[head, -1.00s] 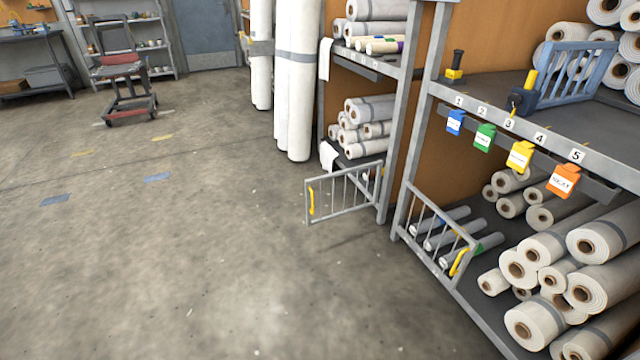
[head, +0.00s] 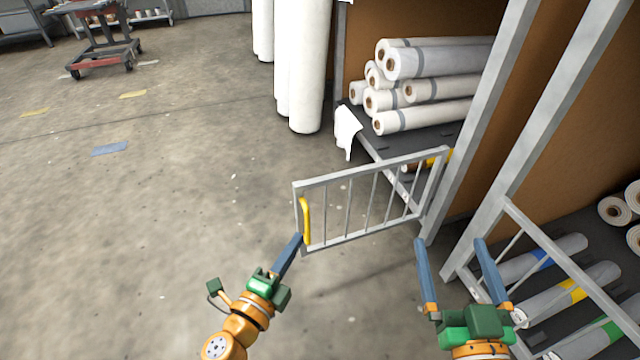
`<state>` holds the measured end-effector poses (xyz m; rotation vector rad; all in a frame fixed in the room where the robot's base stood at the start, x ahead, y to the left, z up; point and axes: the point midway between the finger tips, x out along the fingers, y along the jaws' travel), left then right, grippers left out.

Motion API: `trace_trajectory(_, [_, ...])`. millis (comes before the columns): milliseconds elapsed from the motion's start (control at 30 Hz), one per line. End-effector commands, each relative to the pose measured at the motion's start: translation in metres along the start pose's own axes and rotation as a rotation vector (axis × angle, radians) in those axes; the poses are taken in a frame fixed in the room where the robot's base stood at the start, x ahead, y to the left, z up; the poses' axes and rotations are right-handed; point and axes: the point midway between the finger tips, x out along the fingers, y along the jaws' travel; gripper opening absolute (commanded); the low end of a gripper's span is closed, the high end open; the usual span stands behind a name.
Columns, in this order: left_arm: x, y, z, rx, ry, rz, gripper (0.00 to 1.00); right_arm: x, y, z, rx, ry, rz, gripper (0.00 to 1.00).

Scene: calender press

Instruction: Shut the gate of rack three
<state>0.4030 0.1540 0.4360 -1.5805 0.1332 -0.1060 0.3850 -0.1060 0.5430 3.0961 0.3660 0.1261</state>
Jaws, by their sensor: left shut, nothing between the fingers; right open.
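A grey barred gate (head: 347,181) stands swung out from a rack post (head: 484,130), low over the floor. Its yellow handle (head: 306,220) is on the free left end. My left gripper (head: 298,238) is shut and empty, its tip at the lower end of the handle; I cannot tell whether it touches. My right gripper (head: 451,241) is open and empty, its fingers apart in front of the post and the gate's hinge end. No rack number shows now, so I cannot tell which rack this gate belongs to.
White rolls (head: 405,97) lie stacked on the shelf behind the gate. A second barred gate (head: 570,262) is at the right, across thin rolls with coloured bands (head: 580,285). Tall white rolls (head: 300,65) stand behind.

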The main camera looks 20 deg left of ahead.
Motion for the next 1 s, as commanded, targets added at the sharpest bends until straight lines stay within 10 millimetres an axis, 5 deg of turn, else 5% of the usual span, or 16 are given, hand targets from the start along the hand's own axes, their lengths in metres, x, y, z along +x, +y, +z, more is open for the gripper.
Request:
trace_trajectory(267, [0.021, -0.005, -0.001, 0.016, 0.004, -0.014, 0.00, -0.004, 0.003, 0.021, 0.003, -0.125, 0.007, 1.00])
trace_trajectory(533, [0.080, -0.004, -0.001, 0.016, 0.002, -0.014, 0.00, -0.012, 0.006, 0.052, 0.007, -0.284, 0.014, 1.00])
trace_trajectory(733, [0.115, -0.003, 0.014, 0.018, 0.000, -0.012, 0.00, -0.005, 0.003, 0.029, 0.003, -0.149, 0.008, 1.00])
trace_trajectory(1000, [0.128, -0.003, 0.027, 0.014, 0.002, -0.011, 0.00, -0.001, 0.000, 0.002, 0.000, -0.010, 0.001, 1.00])
